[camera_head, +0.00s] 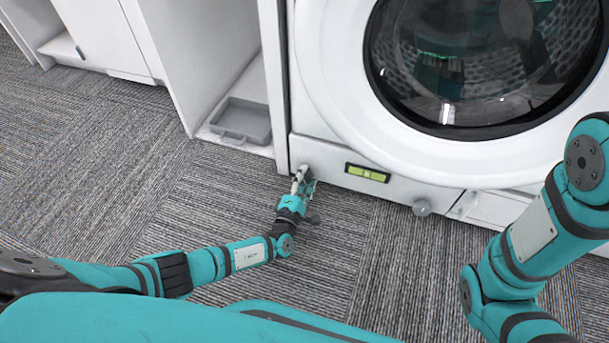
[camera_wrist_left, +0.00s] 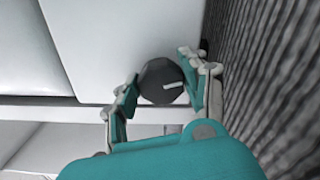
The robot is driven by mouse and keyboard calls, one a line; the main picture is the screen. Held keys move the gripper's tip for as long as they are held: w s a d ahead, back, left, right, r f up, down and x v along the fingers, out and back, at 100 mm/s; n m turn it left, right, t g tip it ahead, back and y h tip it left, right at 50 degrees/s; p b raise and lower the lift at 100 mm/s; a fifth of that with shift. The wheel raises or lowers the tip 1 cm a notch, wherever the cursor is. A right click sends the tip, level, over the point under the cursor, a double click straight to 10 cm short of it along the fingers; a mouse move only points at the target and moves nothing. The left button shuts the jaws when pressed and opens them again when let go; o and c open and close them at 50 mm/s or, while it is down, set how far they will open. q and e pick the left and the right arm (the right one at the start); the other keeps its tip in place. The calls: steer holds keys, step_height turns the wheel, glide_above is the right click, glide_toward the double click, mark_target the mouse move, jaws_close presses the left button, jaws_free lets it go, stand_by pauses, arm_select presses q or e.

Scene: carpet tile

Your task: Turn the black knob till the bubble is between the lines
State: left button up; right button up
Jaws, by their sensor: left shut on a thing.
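The black knob (camera_wrist_left: 160,82) is round with a white mark on its face. It sits low on the white washing machine's front, at the left end. My left gripper (camera_head: 304,178) reaches it at the machine's lower left corner. In the left wrist view my left gripper (camera_wrist_left: 164,88) has one finger on each side of the knob and is shut on it. In the head view the gripper mostly hides the knob. A yellow-green spirit level (camera_head: 367,172) is set in the machine's lower front, right of the gripper. Its bubble is too small to place against the lines. My right gripper is out of view.
A white cabinet with a grey tray (camera_head: 241,121) stands left of the machine. Striped grey carpet (camera_head: 120,165) lies clear in front. My right arm is at the right.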

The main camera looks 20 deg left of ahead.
arm_select(q)
steer(key=shift+m+p, duration=0.45)
steer(key=shift+m, duration=1.05)
steer(key=shift+w, duration=0.1)
steer(key=o, duration=1.1)
steer(key=shift+o, duration=0.2)
steer(key=shift+s+f, duration=0.1)
steer(key=shift+s, duration=0.15)
steer(key=s, duration=1.1)
steer(key=shift+s+a, duration=0.15)
steer(key=shift+s, duration=0.15)
